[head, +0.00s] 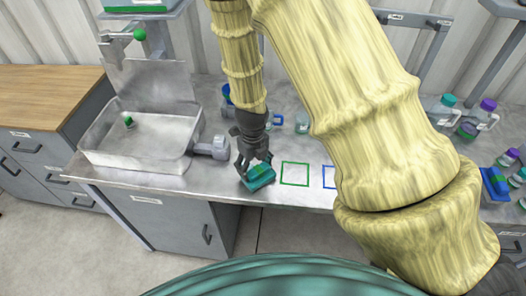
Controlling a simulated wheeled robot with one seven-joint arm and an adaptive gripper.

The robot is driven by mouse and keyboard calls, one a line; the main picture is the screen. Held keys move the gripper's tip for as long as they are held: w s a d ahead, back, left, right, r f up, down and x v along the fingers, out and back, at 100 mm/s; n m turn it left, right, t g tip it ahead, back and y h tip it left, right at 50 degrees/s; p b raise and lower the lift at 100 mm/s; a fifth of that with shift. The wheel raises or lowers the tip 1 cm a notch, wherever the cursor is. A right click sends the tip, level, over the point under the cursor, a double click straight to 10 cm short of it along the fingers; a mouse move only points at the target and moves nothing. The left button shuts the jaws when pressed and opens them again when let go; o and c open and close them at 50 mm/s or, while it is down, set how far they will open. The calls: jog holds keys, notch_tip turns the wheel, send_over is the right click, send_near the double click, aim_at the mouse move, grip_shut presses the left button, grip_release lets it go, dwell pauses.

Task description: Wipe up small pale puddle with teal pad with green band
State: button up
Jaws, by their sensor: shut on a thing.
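The teal pad with a green band (260,178) is at the front part of the grey bench, left of a green square outline. My gripper (255,163) comes down from above and is shut on the pad. The pad looks low, at or just above the bench top; I cannot tell if it touches. I see no pale puddle; the pad, gripper or arm may hide it.
A green square outline (295,174) and a partly hidden blue outline (328,178) mark the bench. Bottles (440,108) and a blue rack (494,184) stand at the right. My arm covers the middle.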

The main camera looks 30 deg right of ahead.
aim_at(263, 165)
jog(key=shift+s+d+r, duration=0.15)
jog(key=shift+s+d, duration=0.05)
jog(key=shift+d, duration=0.15)
jog(key=shift+s+d+f, duration=0.2)
jog(key=shift+s+d, duration=0.05)
jog(key=r, duration=0.1)
jog(key=d+r+p, duration=0.1)
jog(key=p, duration=0.1)
jog(key=shift+s+d+r, duration=0.15)
jog(key=shift+s+r, duration=0.15)
jog(key=shift+r, duration=0.1)
jog(key=shift+w+a+r+p, duration=0.1)
jog(key=shift+a+r+p, duration=0.1)
jog(key=shift+r+p, duration=0.4)
jog(key=shift+a+r+p, duration=0.2)
jog(key=shift+r+p, duration=0.25)
jog(key=shift+p, duration=0.2)
jog(key=shift+d+r+p, duration=0.2)
jog(key=shift+r+p, duration=0.85)
jog(key=shift+p, duration=0.05)
jog(key=shift+a+r+p, duration=0.1)
jog(key=shift+r+p, duration=0.55)
jog(key=shift+f, duration=0.1)
jog(key=shift+a, duration=0.1)
